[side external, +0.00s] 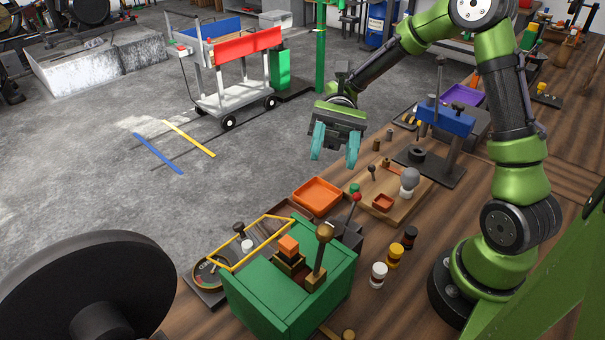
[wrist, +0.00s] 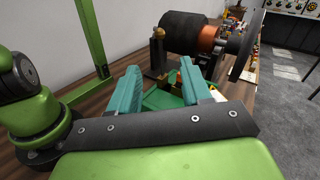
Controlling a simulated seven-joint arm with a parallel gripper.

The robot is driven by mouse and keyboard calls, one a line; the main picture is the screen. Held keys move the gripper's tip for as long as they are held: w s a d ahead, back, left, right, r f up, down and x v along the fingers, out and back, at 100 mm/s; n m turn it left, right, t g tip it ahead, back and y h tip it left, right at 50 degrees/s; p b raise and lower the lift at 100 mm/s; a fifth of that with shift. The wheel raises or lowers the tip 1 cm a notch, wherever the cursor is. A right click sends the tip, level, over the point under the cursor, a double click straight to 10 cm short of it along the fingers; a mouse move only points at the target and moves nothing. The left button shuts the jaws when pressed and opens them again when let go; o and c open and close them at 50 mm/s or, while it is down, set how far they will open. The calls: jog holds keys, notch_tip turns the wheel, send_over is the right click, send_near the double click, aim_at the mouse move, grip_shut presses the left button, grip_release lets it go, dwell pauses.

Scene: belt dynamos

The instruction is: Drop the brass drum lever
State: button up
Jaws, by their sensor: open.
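The brass drum lever stands on the green box (side external: 262,293) at the table's front edge. Its round brass knob (side external: 325,232) tops a dark shaft that rises nearly upright, leaning slightly, from a brass block. In the wrist view the lever (wrist: 158,50) shows beyond my fingers, near the middle. My gripper (side external: 334,149) has two teal fingers spread apart with nothing between them. It hangs in the air above and behind the lever, well apart from it. The wrist view also shows both open fingers (wrist: 160,70).
A red-knobbed lever (side external: 355,198) stands just behind the green box. A yellow frame (side external: 250,243), an orange tray (side external: 317,196) and several small jars (side external: 395,256) are close by. A large dark wheel (side external: 85,290) fills the lower left. A blue-topped press (side external: 445,117) stands further back.

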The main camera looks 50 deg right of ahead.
aim_at(325, 232)
jog(key=x, duration=1.6)
jog(key=shift+s+a, duration=0.25)
jog(key=shift+c, duration=0.4)
grip_shut()
